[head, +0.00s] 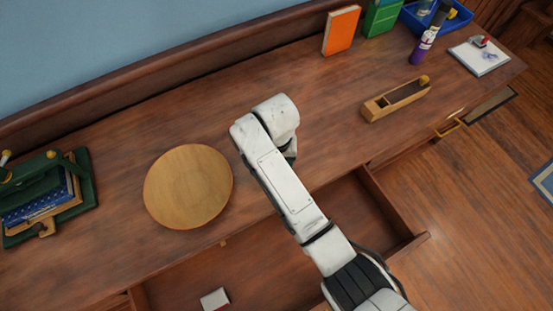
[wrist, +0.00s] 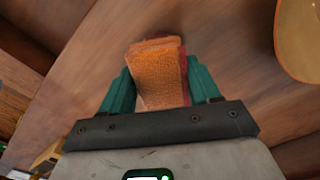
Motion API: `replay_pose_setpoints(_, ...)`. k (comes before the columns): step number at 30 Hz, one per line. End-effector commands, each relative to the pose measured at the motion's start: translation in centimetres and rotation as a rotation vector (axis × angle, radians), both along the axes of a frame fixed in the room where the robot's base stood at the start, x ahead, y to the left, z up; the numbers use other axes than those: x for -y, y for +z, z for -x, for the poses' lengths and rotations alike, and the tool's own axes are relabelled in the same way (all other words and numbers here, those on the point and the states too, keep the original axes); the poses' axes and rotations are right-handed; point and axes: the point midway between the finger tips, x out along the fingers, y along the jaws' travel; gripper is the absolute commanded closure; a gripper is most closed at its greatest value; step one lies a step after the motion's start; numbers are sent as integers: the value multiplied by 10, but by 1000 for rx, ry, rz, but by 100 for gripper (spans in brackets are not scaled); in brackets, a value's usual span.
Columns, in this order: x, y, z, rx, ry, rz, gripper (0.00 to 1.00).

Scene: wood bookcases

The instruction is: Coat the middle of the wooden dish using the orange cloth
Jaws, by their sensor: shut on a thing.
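The wooden dish (head: 188,187) is a round, pale wood piece lying on the bench top, left of my arm in the head view. Its edge shows at the top right of the wrist view (wrist: 300,38). My gripper (wrist: 160,88) has teal fingers shut on the orange cloth (wrist: 158,75), which looks like a folded, textured block with a dark red side. The cloth is above the wood top, apart from the dish. In the head view my arm hides the gripper and the cloth.
A green rack (head: 88,180) stands left.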

Motion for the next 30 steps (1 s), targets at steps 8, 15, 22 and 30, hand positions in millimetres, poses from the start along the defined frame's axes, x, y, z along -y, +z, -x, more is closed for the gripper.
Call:
replay_pose_setpoints(8,0,-2,0,0,0,0,63)
replay_pose_setpoints(15,0,-5,0,0,0,0,63)
replay_pose_setpoints(22,0,-7,0,0,0,0,63)
replay_pose_setpoints(30,0,-10,0,0,0,0,63)
